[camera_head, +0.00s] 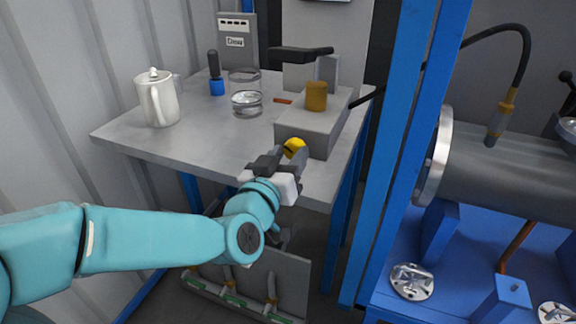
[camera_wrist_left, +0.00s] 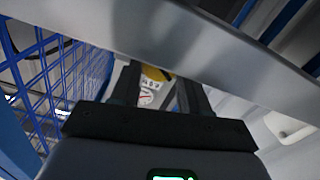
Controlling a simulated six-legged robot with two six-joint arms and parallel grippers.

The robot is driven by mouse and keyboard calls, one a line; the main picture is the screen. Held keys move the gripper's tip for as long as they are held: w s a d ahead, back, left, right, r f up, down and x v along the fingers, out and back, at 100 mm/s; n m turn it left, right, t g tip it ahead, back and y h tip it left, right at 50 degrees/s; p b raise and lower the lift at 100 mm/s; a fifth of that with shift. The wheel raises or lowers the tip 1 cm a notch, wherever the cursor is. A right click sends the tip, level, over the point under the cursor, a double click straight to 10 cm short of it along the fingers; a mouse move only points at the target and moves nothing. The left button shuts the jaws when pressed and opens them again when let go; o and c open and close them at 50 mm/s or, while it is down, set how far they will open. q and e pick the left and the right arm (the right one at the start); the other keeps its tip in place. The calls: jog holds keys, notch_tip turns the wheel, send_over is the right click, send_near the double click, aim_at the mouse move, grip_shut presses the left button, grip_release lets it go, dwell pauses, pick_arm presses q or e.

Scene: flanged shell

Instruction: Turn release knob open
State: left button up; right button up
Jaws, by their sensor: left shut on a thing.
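The yellow release knob (camera_head: 295,147) shows at the front of a grey box-shaped device (camera_head: 308,124) near the table's front edge. My left gripper (camera_head: 287,158) reaches up to it from the front and is shut on it; its fingers hide the knob's lower part. In the left wrist view, a yellow part (camera_wrist_left: 158,73) shows between the two fingers (camera_wrist_left: 158,92), above a white dial-like face (camera_wrist_left: 148,94) with a red mark. The knob's turn angle cannot be told. My right gripper is in neither view.
The grey table (camera_head: 150,145) carries a white pitcher (camera_head: 158,100), a glass vessel (camera_head: 246,92) and a blue-based tool (camera_head: 216,86). A brown cylinder (camera_head: 316,96) stands on the device. A blue post (camera_head: 396,150) and a large grey cylinder (camera_head: 500,170) stand at right.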

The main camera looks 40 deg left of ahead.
pick_arm(q)
jog(key=n+b, duration=0.3)
jog(key=n, duration=0.1)
jog(key=shift+f, duration=0.15)
jog(key=shift+a+n+b, duration=0.1)
jog(key=shift+n+b, duration=0.55)
jog(key=shift+n, duration=0.65)
jog(key=o, duration=1.1)
jog(key=shift+w, duration=0.1)
jog(key=shift+c, duration=0.2)
jog(key=shift+f, duration=0.15)
